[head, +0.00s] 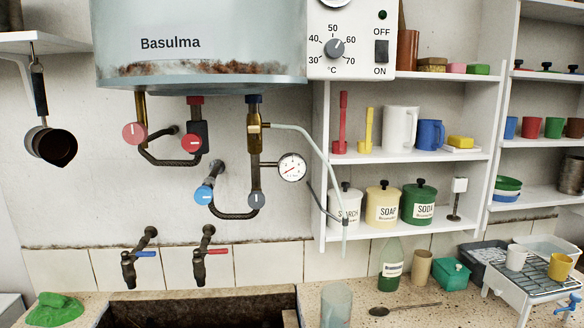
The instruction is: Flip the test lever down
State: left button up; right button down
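The boiler (200,40), marked "Basulma", hangs on the wall with rust along its lower edge. Under its right part, below a blue collar, is a brass valve (253,112) with a pale hose running from it to the right and down. A small light-coloured piece (254,129) sits on the valve's front and may be the test lever; it is too small to tell its position. The control box (352,18) has a temperature dial (334,48) and a black switch (381,51) between OFF and ON. Neither of my grippers is in view.
A pressure gauge (292,167) sits right of the valve pipe. Red knobs (134,133) and blue knobs (204,195) are on nearby pipes. Two taps (129,268) are over the trough (200,310). Shelves (410,154) with jugs and canisters stand close right. A pan (51,146) hangs left.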

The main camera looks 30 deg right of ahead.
aim_at(254, 130)
jog(key=k+l+u, duration=0.1)
jog(key=l, duration=0.35)
jog(key=k+l+u, duration=0.1)
jog(key=k+l, duration=0.45)
jog(key=l, duration=0.25)
jog(key=l+u, duration=0.05)
